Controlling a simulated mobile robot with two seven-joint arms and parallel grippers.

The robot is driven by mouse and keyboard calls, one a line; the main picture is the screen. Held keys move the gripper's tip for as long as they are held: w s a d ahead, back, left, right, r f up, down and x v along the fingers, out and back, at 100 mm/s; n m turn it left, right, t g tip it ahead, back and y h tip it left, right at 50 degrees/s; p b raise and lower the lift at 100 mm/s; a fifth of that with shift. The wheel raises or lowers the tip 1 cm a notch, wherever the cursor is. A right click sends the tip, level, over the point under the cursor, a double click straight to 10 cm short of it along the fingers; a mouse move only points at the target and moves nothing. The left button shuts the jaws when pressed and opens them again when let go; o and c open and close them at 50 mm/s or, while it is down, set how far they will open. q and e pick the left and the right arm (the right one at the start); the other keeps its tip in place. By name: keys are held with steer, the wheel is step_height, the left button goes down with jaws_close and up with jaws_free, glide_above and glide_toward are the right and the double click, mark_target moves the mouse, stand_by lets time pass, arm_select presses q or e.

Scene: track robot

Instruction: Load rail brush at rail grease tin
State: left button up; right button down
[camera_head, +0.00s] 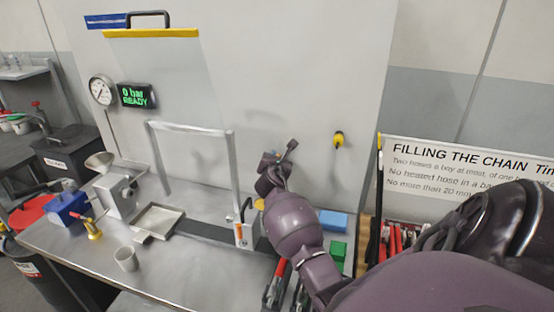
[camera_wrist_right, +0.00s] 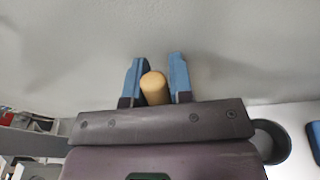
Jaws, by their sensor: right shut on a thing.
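My right gripper (camera_head: 278,162) is raised above the bench, in front of the grey back panel. In the right wrist view its two blue fingers (camera_wrist_right: 154,72) stand on either side of a tan, round-ended rod (camera_wrist_right: 154,87) and are shut on it. It looks like a wooden handle; whether it is the rail brush I cannot tell, as no bristles show. I cannot pick out the rail grease tin for sure; a small yellowish thing (camera_head: 260,204) shows partly hidden behind my right arm. My left gripper is not in view.
On the bench stand a metal frame (camera_head: 231,165), a shallow tray (camera_head: 158,220), a grey cup (camera_head: 125,260) and a metal machine with a funnel (camera_head: 122,192). A blue block (camera_head: 333,221) and green block (camera_head: 338,250) lie right of my arm. The front middle of the bench is clear.

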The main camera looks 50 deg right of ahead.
mark_target(278, 143)
steer(key=shift+r+p, duration=0.4)
steer(key=shift+r, duration=1.7)
